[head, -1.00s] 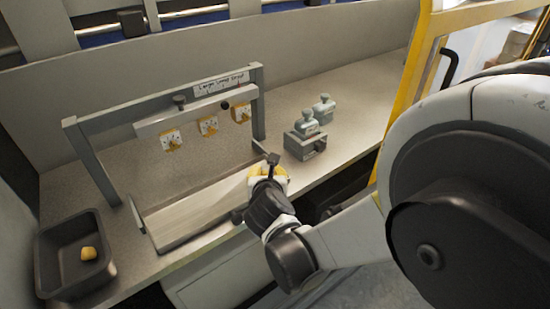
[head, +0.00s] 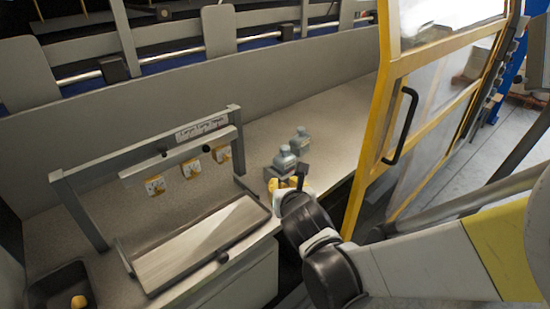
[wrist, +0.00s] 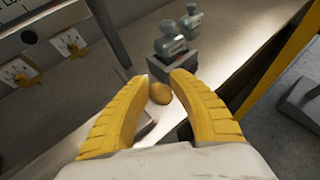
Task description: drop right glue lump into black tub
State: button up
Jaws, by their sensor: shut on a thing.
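My gripper (wrist: 160,80) is shut on a small tan glue lump (wrist: 160,93), which shows between the yellow fingertips in the wrist view. In the head view my gripper (head: 288,184) is by the right end of the sloped tray, in front of the grey bottle-shaped pieces; the held lump cannot be made out there. The black tub (head: 45,280) is at the lower left, partly cut off by the picture edge, far from my gripper. Another yellow lump (head: 78,301) lies in it.
A yellow-framed door (head: 395,100) is at the right.

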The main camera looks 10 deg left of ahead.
jog(key=shift+w+d+r, duration=0.1)
jog(key=shift+d+r, duration=0.4)
jog(key=shift+d, duration=0.4)
